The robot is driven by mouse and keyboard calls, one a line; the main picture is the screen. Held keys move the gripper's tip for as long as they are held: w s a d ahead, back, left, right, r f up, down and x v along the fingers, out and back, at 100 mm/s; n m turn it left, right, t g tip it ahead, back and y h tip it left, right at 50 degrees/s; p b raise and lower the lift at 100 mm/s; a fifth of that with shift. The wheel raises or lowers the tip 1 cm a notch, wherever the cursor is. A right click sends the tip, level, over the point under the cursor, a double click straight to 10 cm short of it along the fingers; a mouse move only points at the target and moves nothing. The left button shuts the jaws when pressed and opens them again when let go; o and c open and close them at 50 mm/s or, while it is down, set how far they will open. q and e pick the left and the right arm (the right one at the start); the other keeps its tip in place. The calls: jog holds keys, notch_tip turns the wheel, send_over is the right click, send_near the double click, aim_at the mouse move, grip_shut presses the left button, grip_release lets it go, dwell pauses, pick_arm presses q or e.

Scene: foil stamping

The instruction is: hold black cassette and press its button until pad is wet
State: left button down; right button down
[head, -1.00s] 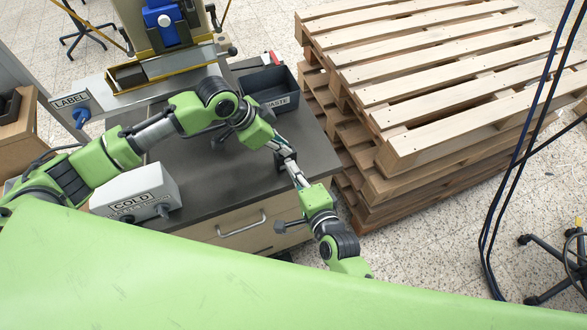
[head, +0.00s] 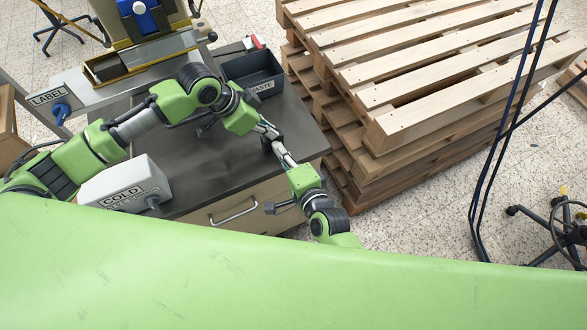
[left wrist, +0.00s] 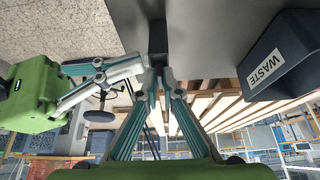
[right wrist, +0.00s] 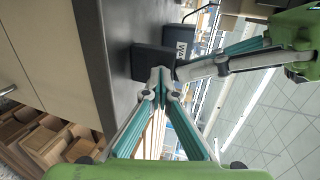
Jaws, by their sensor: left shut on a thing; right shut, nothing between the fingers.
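The black cassette (left wrist: 158,38) is a small dark block between the fingertips of my left gripper (left wrist: 158,70), which is shut on it. In the right wrist view the cassette (right wrist: 150,63) shows just beyond the tips of my right gripper (right wrist: 160,76). That gripper is shut and empty, its tips close against or touching the cassette; I cannot tell which. In the head view both grippers meet near the table's right edge and the cassette (head: 267,144) is mostly hidden. I cannot make out its button or pad.
A black waste bin (head: 255,82) stands at the table's back right. The stamping machine (head: 150,55) is at the back. Stacked pallets (head: 400,75) rise right of the table. The grey tabletop (head: 205,165) is largely clear.

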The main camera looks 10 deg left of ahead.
pick_arm(q)
jog(key=shift+s+f, duration=0.3)
pick_arm(e)
jog(key=f+v, duration=0.1)
jog(key=v, duration=1.1)
jog(key=shift+s+d, duration=0.3)
jog(key=shift+s, duration=0.15)
pick_arm(q)
jog(key=c, duration=2.2)
grip_release()
jog(key=shift+o, duration=0.2)
jog(key=shift+w+r, duration=0.1)
jog(key=v, duration=1.2)
